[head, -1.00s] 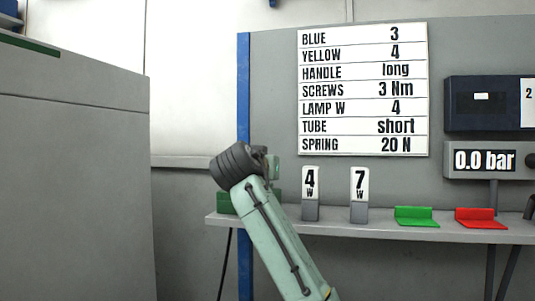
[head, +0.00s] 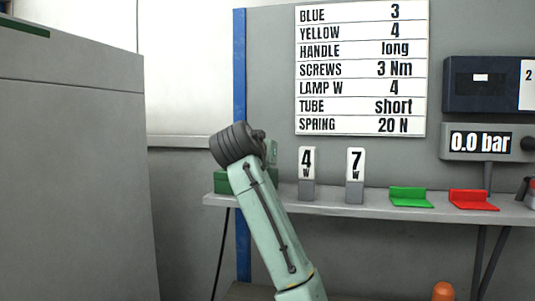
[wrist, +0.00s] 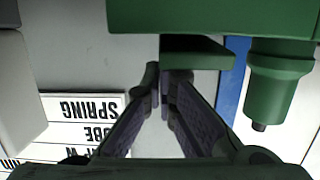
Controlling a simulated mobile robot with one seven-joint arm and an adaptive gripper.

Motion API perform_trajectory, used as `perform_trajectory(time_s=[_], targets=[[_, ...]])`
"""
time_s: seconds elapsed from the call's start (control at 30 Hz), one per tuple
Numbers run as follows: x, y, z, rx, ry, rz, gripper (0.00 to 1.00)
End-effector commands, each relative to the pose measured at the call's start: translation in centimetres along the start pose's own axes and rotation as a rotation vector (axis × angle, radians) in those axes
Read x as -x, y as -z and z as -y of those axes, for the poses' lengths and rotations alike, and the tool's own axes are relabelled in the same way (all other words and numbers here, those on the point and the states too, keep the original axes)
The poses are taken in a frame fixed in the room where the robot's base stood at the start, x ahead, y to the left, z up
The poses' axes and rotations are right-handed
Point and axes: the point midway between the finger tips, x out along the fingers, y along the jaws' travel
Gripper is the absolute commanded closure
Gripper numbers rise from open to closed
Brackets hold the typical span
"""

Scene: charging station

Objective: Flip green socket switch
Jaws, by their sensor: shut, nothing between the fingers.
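The green socket (head: 221,183) stands at the left end of the shelf in the head view, mostly hidden behind my arm. In the wrist view, which is upside down, its green body (wrist: 215,15) fills the top, with a small green ledge (wrist: 205,52) and a green cylinder (wrist: 280,75) on it. I cannot tell which part is the switch. My gripper (wrist: 163,85) is shut and empty, with its fingertips close by the ledge; whether they touch it is unclear. In the head view the fingers are hidden behind my dark wrist.
The shelf (head: 330,209) also carries a 4 W lamp (head: 307,175), a 7 W lamp (head: 355,177), a green holder (head: 410,197) and a red holder (head: 473,199). A white chart (head: 361,70) hangs above. A large grey cabinet (head: 75,170) stands on the left.

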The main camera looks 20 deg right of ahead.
Motion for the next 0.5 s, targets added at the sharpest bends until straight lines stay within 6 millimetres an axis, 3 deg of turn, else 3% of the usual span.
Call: perform_trajectory(time_s=[0.17, 0.37, 0.5], targets=[[0.0, 1.5, -0.1, -0.001, 0.0, 0.0, 1.0], [-0.2, 4.8, -0.5, -0.001, 0.003, 0.002, 1.0], [2.7, 4.3, -0.4, 0.0, 0.005, -0.005, 1.0]])
